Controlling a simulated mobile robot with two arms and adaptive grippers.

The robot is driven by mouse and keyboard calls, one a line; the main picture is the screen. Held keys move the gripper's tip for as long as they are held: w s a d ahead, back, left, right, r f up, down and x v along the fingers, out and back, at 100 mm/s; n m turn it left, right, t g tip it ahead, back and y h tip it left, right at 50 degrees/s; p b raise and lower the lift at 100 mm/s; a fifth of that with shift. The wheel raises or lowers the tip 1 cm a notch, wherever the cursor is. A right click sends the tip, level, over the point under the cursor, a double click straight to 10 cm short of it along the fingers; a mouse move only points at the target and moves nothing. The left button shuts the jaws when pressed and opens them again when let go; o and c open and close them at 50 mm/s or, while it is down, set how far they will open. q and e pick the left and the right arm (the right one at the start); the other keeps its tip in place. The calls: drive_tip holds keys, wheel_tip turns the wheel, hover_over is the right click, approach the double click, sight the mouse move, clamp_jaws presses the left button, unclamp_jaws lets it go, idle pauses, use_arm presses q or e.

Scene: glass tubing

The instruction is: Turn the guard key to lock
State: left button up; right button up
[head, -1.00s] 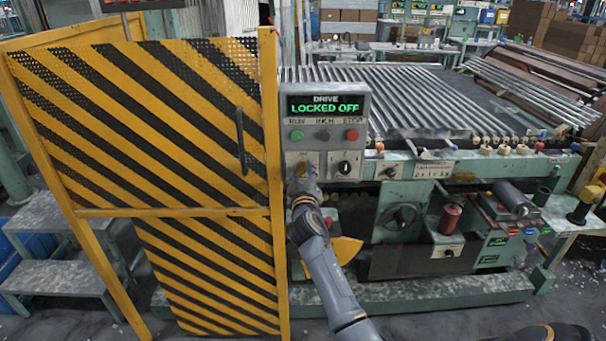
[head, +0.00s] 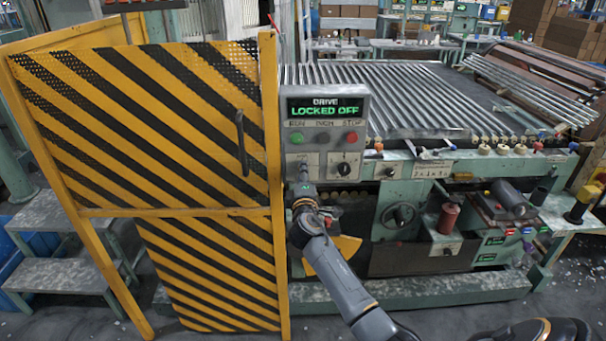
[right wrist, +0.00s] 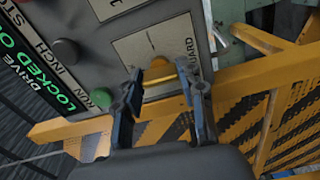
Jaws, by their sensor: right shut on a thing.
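The guard key (right wrist: 160,72) is brass-coloured and sits in a pale plate marked GUARD (right wrist: 150,45) in the right wrist view. My right gripper (right wrist: 164,82) is shut on the key, one dark finger on each side. In the head view my right gripper (head: 304,186) is at the lower left of the grey control box (head: 325,118) and hides the key. The box's display (head: 325,106) reads DRIVE LOCKED OFF in green. My left gripper is not in view.
A yellow-and-black striped guard door (head: 200,130) stands close left of my right gripper. Green (head: 297,138) and red (head: 351,137) buttons and a selector knob (head: 345,169) are nearby on the box. Glass tubes (head: 390,90) lie on the machine behind.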

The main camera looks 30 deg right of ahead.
drive_tip(key=shift+f+n, duration=0.1)
drive_tip(key=shift+n, duration=0.3)
drive_tip(key=o, duration=1.2)
drive_tip(key=shift+c, duration=0.2)
drive_tip(key=shift+s, duration=0.1)
drive_tip(key=v, duration=1.2)
